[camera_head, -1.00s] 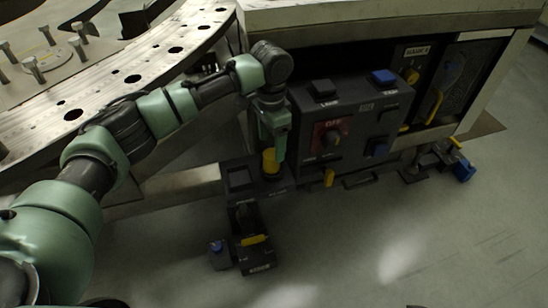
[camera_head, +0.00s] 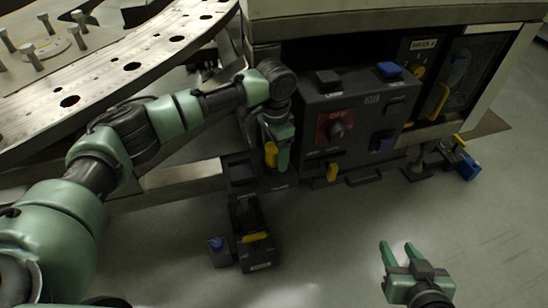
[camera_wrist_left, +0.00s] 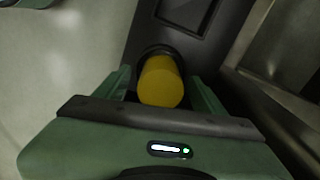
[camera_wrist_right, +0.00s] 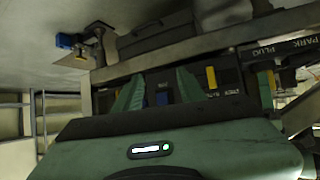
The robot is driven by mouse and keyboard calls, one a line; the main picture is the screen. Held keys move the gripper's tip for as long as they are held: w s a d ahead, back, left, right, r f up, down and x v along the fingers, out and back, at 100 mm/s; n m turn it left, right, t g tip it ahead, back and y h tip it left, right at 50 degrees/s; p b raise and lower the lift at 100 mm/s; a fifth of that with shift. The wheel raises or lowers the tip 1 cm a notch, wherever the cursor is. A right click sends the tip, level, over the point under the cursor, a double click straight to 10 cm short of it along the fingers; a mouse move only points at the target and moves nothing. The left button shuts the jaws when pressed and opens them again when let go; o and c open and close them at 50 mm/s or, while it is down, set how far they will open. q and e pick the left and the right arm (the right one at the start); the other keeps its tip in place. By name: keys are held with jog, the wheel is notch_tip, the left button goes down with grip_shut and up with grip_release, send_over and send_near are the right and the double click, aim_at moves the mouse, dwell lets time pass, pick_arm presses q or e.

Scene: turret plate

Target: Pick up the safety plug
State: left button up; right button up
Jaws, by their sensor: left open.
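The safety plug, a yellow cylinder (camera_head: 271,155), stands upright in a round dark socket beside the grey control box. It shows from above in the left wrist view (camera_wrist_left: 160,82). My left gripper (camera_head: 277,160) points down over it, its fingers on either side of the yellow cylinder. They look open, with small gaps to the plug. The far finger is partly hidden in the head view. My right gripper (camera_head: 399,250) is open and empty, low at the front right, well apart from the plug and facing the control box.
The control box (camera_head: 325,160) with a red OFF switch panel (camera_head: 335,128) and blue buttons stands just right of the plug. A dark case with a yellow strip (camera_head: 256,237) and a small blue-topped box (camera_head: 218,251) are below.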

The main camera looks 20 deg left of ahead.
pick_arm(q)
jog(key=c, duration=1.5)
grip_shut()
jog(key=shift+r, duration=0.15)
